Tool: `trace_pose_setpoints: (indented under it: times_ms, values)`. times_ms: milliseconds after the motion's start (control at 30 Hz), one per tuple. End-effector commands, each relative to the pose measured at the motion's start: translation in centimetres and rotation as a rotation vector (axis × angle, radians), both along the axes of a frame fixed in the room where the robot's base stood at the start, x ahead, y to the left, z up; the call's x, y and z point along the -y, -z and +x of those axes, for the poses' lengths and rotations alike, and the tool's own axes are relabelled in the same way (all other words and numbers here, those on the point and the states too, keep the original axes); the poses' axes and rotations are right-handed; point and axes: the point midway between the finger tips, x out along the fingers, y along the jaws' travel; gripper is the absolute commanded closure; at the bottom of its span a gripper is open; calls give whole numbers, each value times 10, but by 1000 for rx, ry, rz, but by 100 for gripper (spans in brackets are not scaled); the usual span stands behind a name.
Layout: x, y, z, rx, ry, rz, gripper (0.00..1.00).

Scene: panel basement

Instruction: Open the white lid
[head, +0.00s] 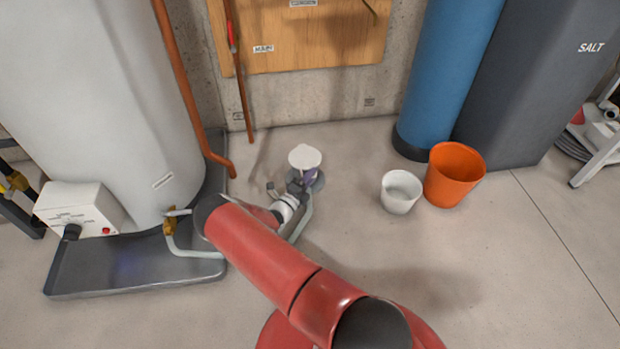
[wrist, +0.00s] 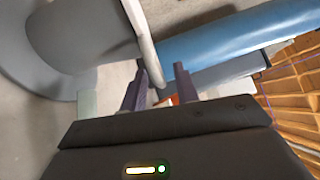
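The white lid (head: 305,156) is a round disc with a small point on its rim. It lies over the top of a short grey standpipe on the floor, left of the white bucket. In the wrist view the lid (wrist: 146,45) appears edge-on across the mouth of the grey pipe (wrist: 80,32). My gripper (wrist: 160,68) is open, with dark purple fingers apart, and the lid's near edge reaches into the gap between them. I cannot tell whether either finger touches it. In the head view my gripper (head: 300,180) is at the lid, partly hidden under it.
A white bucket (head: 401,192) and an orange bucket (head: 454,175) stand to the right, before a blue cylinder (head: 448,75). A grey tank (head: 95,100) stands in a drip tray (head: 130,278) at left, with a hose (head: 195,253) beside my arm. The front right floor is clear.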

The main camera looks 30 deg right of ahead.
Motion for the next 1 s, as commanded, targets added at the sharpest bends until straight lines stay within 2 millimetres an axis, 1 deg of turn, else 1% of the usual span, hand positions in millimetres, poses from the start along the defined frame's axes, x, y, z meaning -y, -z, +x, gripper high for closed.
trace_pose_setpoints:
  times_ms: [233,267,400,500,800,1000]
  values:
    - [1,0,1,1,0,0,70]
    - [1,0,1,1,1,1,71]
    - [1,0,1,1,1,1,89]
    - [1,0,1,1,1,1,100]
    - [1,-1,1,1,1,-1,100]
    - [1,-10,1,-32,2,8,100]
